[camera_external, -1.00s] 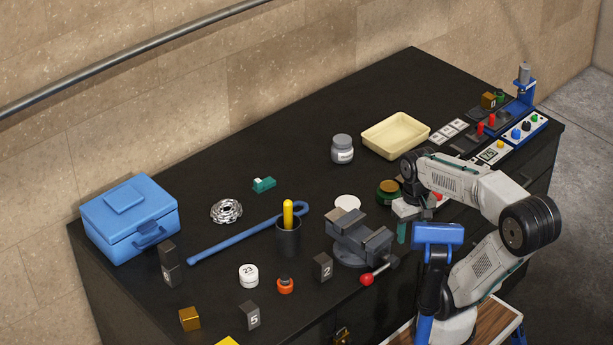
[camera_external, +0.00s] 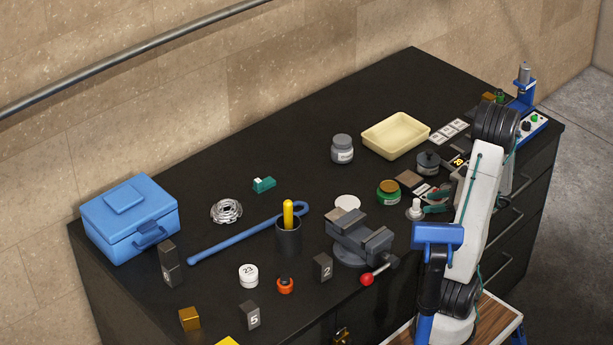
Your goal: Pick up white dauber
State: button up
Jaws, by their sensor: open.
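The white dauber (camera_external: 415,209), a small white piece with a round base and a knob, stands on the black bench right of the vise. I cannot tell from this view whether the dauber's upper part is between the fingers. My arm hides part of the gripper's wrist.
A green jar with a brown lid (camera_external: 389,192) is close left of the dauber. The grey vise (camera_external: 360,238) is left and nearer. A dark round pot (camera_external: 428,162) stands behind, and a cream tray (camera_external: 396,136) lies farther back.

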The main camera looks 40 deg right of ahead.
aim_at(410, 209)
jog(key=shift+w+d+r+m, duration=0.2)
jog(key=shift+w+m, duration=0.1)
jog(key=shift+m, duration=0.1)
jog(key=x, duration=0.7)
jog(key=shift+w+a+f, duration=0.1)
jog(key=shift+w+f, duration=0.05)
jog(key=shift+f, duration=0.2)
grip_shut()
